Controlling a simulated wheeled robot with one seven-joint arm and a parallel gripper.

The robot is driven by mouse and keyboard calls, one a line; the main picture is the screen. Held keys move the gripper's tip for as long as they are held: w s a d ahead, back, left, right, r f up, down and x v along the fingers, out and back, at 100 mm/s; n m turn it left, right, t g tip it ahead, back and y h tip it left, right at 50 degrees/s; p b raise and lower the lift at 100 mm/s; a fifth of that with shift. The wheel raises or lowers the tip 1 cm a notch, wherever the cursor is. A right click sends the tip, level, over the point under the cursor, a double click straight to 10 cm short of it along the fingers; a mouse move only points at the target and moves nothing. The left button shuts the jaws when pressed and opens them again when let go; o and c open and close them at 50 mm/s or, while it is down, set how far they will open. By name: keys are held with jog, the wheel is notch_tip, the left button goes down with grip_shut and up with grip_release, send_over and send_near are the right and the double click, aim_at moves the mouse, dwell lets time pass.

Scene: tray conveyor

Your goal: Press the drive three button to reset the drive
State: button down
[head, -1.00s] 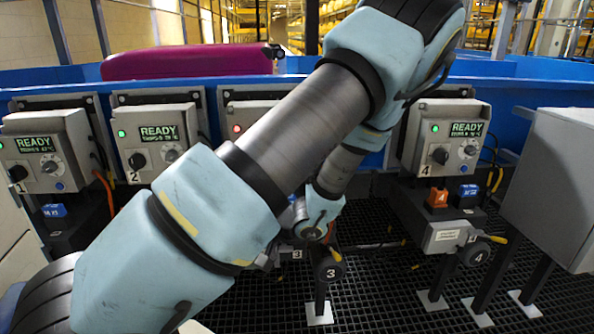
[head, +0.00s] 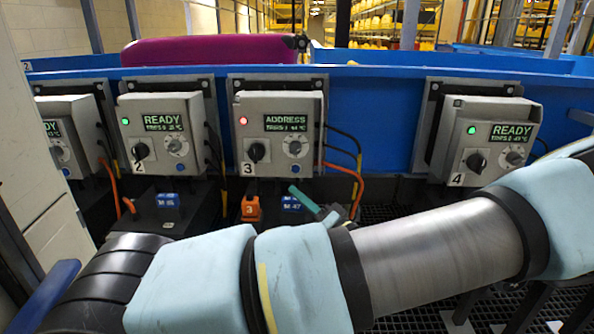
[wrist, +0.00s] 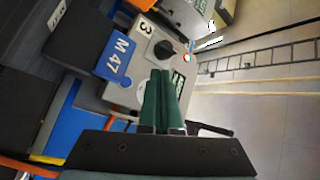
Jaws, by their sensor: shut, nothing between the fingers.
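The drive three box (head: 275,152) is grey, with a red lamp, a display reading ADDRESS, a black switch (head: 256,152), a grey dial and a small blue button (head: 294,168) below the dial. In the wrist view the box (wrist: 115,95) appears turned, with its "3" label, black switch and blue button (wrist: 127,82). My gripper (head: 293,190) shows its green fingers just below the box in the head view. In the wrist view my gripper (wrist: 161,72) is shut and empty, its tips overlapping the box face beside the dial. Contact cannot be told.
Drive two (head: 163,135) and drive four (head: 487,140) stand either side, both with green lamps and READY displays. Below drive three are an orange tag (head: 250,208) and a blue M 47 tag (wrist: 118,55). Orange and yellow cables hang right of it.

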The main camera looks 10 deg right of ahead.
aim_at(300, 176)
jog(key=w+d+b, duration=0.1)
jog(key=w, duration=0.7)
jog(key=shift+w+d+b, duration=0.25)
jog(key=shift+w+b, duration=0.05)
jog(key=shift+w, duration=0.05)
jog(key=shift+w, duration=0.1)
dwell(1.8)
jog(key=shift+w+d, duration=0.1)
jog(key=shift+w, duration=0.2)
jog(key=shift+w+d, duration=0.1)
jog(key=shift+w, duration=0.3)
dwell(0.8)
jog(key=shift+s, duration=0.15)
jog(key=shift+s+a, duration=0.2)
jog(key=shift+s, duration=0.45)
jog(key=shift+s+p, duration=0.1)
jog(key=shift+p, duration=0.2)
